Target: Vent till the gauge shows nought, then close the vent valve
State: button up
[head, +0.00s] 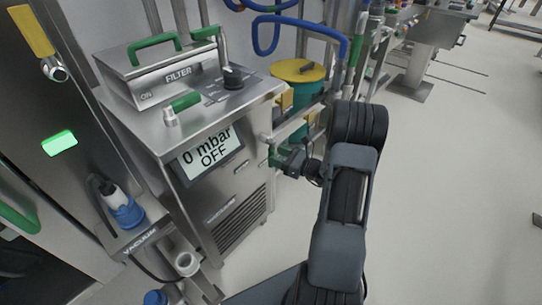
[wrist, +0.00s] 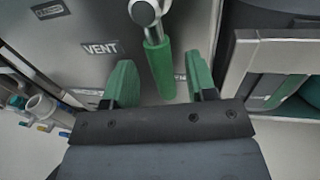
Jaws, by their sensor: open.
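The gauge display (head: 211,154) on the front of the steel cabinet reads "0 mbar" and "OFF" in the head view. The vent valve (wrist: 158,63) shows in the wrist view as a green lever on a round metal hub, beside a VENT label (wrist: 101,49). The lever runs from the hub down the picture towards my gripper. My gripper (wrist: 163,80) is open, with one green finger on each side of the lever's end; I see gaps on both sides. In the head view my gripper (head: 284,158) is at the cabinet's right side, and the lever is hard to make out there.
A teal drum with a yellow lid (head: 298,70) and pipes stand behind my gripper.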

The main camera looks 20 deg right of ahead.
aim_at(271, 153)
jog(key=shift+x, duration=1.6)
grip_shut()
